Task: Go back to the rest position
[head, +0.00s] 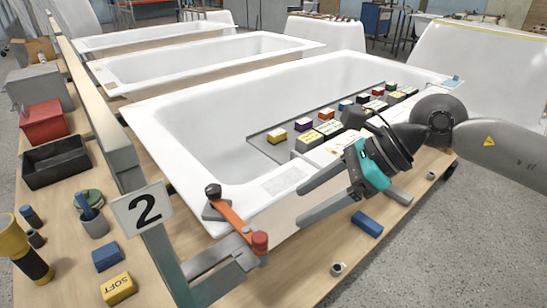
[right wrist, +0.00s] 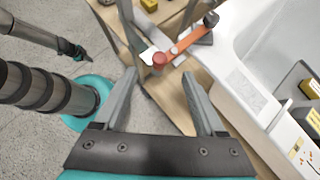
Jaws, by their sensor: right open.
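My right gripper (head: 300,206) reaches in from the right in the head view, over the near rim of the front white bathtub shell (head: 190,110). Its two grey fingers are apart, with nothing held between them. In the right wrist view the open fingers (right wrist: 159,74) point toward the red-knobbed end of an orange lever (right wrist: 188,40). The lever (head: 232,222) lies left of the fingers in the head view. My left arm does not show in the head view. A small dark, teal-marked end at the top left of the right wrist view seems to be my left gripper (right wrist: 78,50); its jaws are too small to read.
A board with several coloured blocks (head: 303,125) lies across the front tub. A blue block (head: 367,223) and a small ring (head: 338,268) lie on the wooden bench edge below my gripper. A "2" sign (head: 143,209) stands left. Grey floor (head: 450,250) at right is clear.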

